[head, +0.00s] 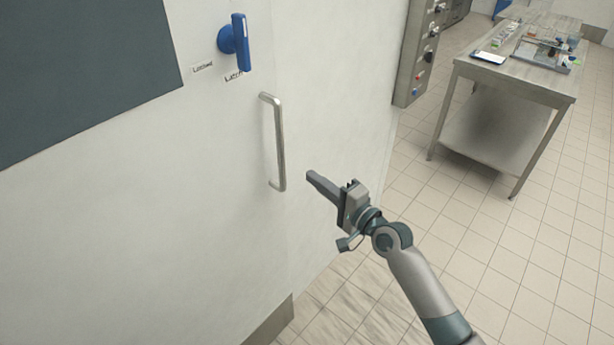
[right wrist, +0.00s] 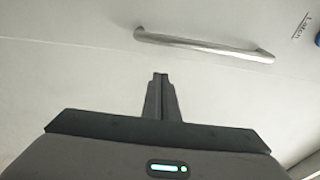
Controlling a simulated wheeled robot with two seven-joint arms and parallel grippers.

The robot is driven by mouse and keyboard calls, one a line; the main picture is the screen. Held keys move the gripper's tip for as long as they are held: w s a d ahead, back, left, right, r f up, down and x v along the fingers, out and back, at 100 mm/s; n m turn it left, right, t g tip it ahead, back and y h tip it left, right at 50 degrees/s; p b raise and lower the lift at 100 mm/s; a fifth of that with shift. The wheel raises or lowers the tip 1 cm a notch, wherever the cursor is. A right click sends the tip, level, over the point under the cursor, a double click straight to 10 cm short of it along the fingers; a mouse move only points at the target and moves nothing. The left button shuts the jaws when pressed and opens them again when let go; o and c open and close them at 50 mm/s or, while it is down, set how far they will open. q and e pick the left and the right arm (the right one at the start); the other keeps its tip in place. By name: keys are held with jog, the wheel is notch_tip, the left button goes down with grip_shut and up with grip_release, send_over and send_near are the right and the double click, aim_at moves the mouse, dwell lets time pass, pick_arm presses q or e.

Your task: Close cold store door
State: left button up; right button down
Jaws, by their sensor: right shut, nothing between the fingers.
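The cold store door (head: 140,210) is a large pale panel filling the left of the head view. It looks flush with the wall beside it. A vertical metal bar handle (head: 279,140) is fixed near its right edge. A blue latch lever (head: 240,42) sits above the handle, upright, next to small labels reading "Latched" and "Latch". My right gripper (head: 312,177) is shut and empty, just right of the handle's lower end and apart from it. The right wrist view shows the closed fingers (right wrist: 160,82) below the handle (right wrist: 205,46), with bare panel between them. My left gripper is not in view.
A dark panel (head: 80,70) covers the door's upper left. A grey control box (head: 418,60) with knobs is on the wall to the right. A metal table (head: 510,80) with several items stands at the back right. The tiled floor between is clear.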

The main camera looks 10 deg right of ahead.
jog(key=b+v, duration=0.1)
jog(key=v, duration=0.3)
jog(key=shift+d, duration=0.1)
dwell(0.4)
